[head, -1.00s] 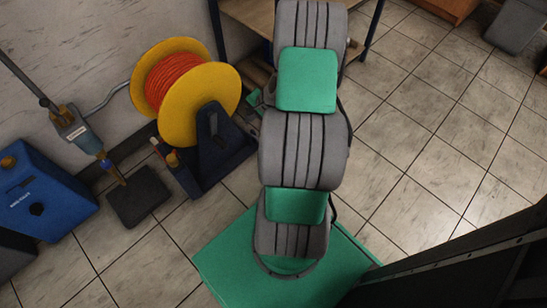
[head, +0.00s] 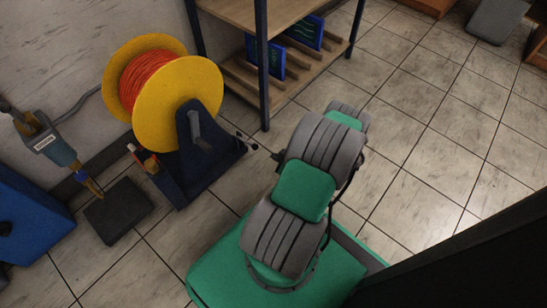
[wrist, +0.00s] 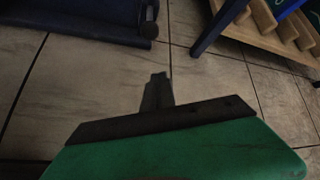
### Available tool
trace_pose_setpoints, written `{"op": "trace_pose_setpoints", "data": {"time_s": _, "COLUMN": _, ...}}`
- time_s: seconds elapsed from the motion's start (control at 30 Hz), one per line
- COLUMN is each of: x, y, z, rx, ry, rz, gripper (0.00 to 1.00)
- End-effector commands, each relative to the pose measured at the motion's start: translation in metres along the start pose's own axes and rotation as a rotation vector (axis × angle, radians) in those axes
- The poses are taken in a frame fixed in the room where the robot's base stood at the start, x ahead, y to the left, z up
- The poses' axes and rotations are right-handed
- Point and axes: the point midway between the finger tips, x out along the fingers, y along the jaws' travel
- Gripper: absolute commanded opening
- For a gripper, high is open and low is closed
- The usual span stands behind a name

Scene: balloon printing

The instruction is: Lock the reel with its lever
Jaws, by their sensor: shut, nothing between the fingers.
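The yellow reel (head: 190,105) with orange-red line wound on it stands upright in a dark blue stand (head: 190,165), in the left half of the head view. A grey bar (head: 198,130) on the stand's right side looks like the lever; its locking state cannot be told. In the wrist view, the stand's blue base (wrist: 85,22) shows at the top left, with a dark round knob (wrist: 149,29) at its right end. My gripper (wrist: 158,78) is shut and empty, pointing at the floor beyond it. In the head view, my gripper (head: 277,157) is small, right of the stand and apart from it.
A wooden shelf unit (head: 240,20) with dark posts stands behind, holding blue panels (head: 302,32). A dark floor pad (head: 118,210), a grey-blue tool (head: 52,146) and a blue box (head: 30,235) are at left. The tiled floor (head: 430,150) at right is clear.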

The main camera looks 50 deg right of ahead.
Motion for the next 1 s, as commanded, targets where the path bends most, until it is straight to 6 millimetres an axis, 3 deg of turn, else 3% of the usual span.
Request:
{"op": "trace_pose_setpoints", "data": {"time_s": 0.03, "x": 0.016, "y": 0.004, "z": -0.004, "rx": -0.006, "ry": -0.001, "rz": 0.004, "gripper": 0.0}}
{"op": "trace_pose_setpoints", "data": {"time_s": 0.3, "x": 0.076, "y": 0.004, "z": -0.004, "rx": -0.006, "ry": -0.002, "rz": 0.003, "gripper": 0.0}}
{"op": "trace_pose_setpoints", "data": {"time_s": 0.4, "x": 0.064, "y": -0.001, "z": 0.019, "rx": -0.004, "ry": -0.001, "rz": 0.001, "gripper": 0.0}}
{"op": "trace_pose_setpoints", "data": {"time_s": 0.53, "x": 0.059, "y": 0.0, "z": 0.032, "rx": -0.003, "ry": 0.0, "rz": 0.0, "gripper": 0.0}}
{"op": "trace_pose_setpoints", "data": {"time_s": 1.0, "x": 0.056, "y": 0.0, "z": 0.039, "rx": -0.004, "ry": 0.004, "rz": 0.004, "gripper": 0.0}}
